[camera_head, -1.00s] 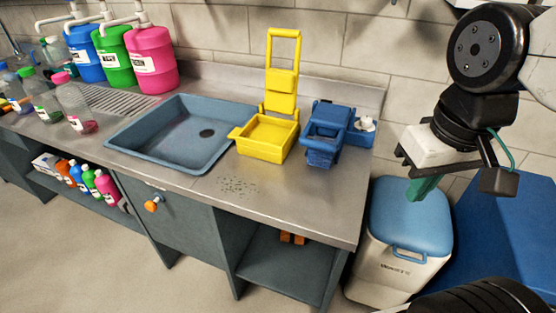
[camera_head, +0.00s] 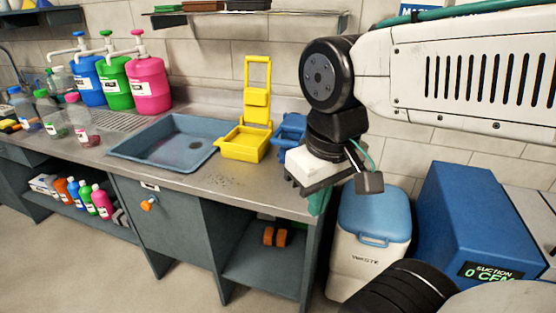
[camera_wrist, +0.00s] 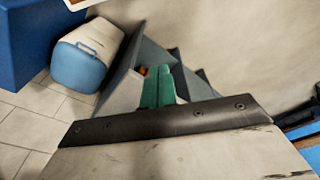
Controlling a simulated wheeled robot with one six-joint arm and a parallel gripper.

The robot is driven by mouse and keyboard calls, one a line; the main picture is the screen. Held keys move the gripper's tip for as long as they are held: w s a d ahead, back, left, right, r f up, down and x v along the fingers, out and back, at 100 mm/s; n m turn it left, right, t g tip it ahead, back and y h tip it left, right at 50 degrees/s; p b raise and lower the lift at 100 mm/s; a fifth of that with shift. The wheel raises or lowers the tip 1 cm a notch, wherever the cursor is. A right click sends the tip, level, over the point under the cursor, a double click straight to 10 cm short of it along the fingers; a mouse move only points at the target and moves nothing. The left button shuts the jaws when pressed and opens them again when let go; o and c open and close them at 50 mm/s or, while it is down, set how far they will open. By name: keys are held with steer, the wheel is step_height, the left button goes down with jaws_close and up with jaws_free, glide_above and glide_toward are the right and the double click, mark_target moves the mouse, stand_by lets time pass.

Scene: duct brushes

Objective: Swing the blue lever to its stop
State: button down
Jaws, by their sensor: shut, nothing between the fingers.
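A blue device (camera_head: 288,128) stands on the counter, right of the yellow device (camera_head: 243,142). My arm hides its right part, and I cannot make out its lever or how far that is swung. My gripper (camera_head: 317,203) has green fingers that point down by the counter's right end, to the right of the blue device and apart from it as far as I can see. In the wrist view the green fingers (camera_wrist: 159,86) are together with nothing between them. Blue patches at the wrist view's right edge are too cropped to name.
A blue sink (camera_head: 165,141) is set in the counter (camera_head: 205,183). A white waste bin (camera_head: 368,245) with a blue lid and a blue suction box (camera_head: 470,225) stand on the floor at right. Coloured pump jugs (camera_head: 148,85) stand at the back left. A shelf (camera_head: 200,19) hangs above.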

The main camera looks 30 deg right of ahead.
steer(key=w+d+f+n+g+h, duration=0.1)
steer(key=w+d+f+n+h, duration=0.2)
steer(key=w+d+n+h, duration=0.35)
steer(key=w+d+f+n+g+h, duration=0.15)
steer(key=w+d+n+h, duration=0.25)
steer(key=w+d+h, duration=0.4)
steer(key=w+a+f+n+t, duration=0.1)
steer(key=w+f+n+t, duration=0.2)
steer(key=w+f+n, duration=0.1)
steer(key=w+a+f+n+t+y, duration=0.1)
steer(key=w+a+f+n+t, duration=0.1)
steer(key=w+f+n+t, duration=0.2)
steer(key=w+a+f+n+t, duration=0.1)
steer(key=w+f+n+t, duration=0.3)
steer(key=w+n, duration=0.3)
steer(key=shift+w+a+f+y, duration=0.15)
steer(key=shift+w+f+y, duration=0.3)
steer(key=shift+f, duration=0.3)
steer(key=x, duration=0.9)
steer(key=shift+w+r, duration=0.1)
step_height(320, 180, up, 3)
steer(key=shift+f, duration=0.1)
steer(key=shift+a+r, duration=0.1)
steer(key=shift+r, duration=0.45)
